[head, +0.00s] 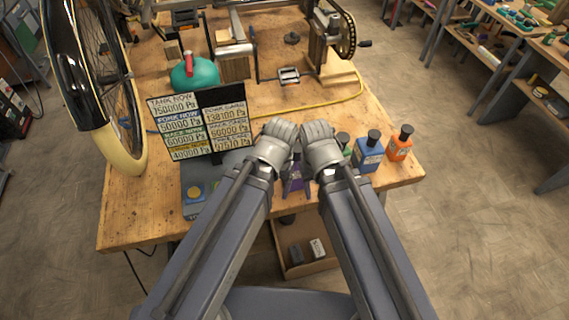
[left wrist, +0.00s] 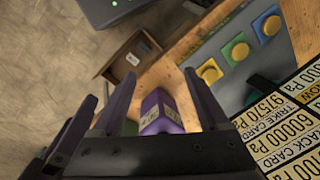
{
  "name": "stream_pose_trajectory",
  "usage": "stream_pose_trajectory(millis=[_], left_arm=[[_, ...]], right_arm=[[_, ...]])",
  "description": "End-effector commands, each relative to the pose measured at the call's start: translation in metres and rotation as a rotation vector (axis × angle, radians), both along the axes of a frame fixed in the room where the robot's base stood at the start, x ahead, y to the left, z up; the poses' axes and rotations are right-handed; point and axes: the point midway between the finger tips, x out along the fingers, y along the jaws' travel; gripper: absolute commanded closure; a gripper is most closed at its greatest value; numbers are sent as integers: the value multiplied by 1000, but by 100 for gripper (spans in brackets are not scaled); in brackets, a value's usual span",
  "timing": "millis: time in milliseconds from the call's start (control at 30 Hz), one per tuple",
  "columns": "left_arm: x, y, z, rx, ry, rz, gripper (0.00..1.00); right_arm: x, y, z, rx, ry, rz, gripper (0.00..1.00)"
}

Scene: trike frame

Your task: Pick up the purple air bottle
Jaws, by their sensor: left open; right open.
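The purple air bottle (head: 293,183) stands near the bench's front edge, partly hidden between my two forearms in the head view. In the left wrist view the purple bottle (left wrist: 158,112) has a pale label and shows between the open fingers of my left gripper (left wrist: 155,88), which do not visibly grip it. In the head view my left gripper (head: 277,132) and my right gripper (head: 319,132) are side by side over the bench, close together. Both are open and hold nothing that I can see.
A green bottle (head: 345,142), a blue bottle (head: 368,156) and an orange bottle (head: 400,146) stand to the right. A pressure board (head: 212,128) stands left, with a button panel (head: 195,207) before it. An open drawer (head: 312,268) lies below the bench (head: 135,215).

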Motion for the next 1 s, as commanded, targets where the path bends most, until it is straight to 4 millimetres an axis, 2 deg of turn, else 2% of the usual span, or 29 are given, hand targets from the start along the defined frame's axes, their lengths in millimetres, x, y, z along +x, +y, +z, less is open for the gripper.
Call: stream_pose_trajectory(millis=[267,433,600,700,800,1000], left_arm=[[52,-20,15,-50,-42,-30,23],[90,-34,26,-90,-80,-51,23],[137,-50,40,-135,-125,-77,23],[157,-57,45,-154,-147,-88,23],[164,-59,46,-165,-159,-94,23],[163,-59,40,-166,-159,-95,23]], right_arm=[[0,0,16,0,0,0,50],[0,0,27,0,0,1,50],[0,0,40,0,0,2,50],[0,0,45,0,0,2,50],[0,0,45,0,0,2,50],[0,0,39,0,0,2,50]])
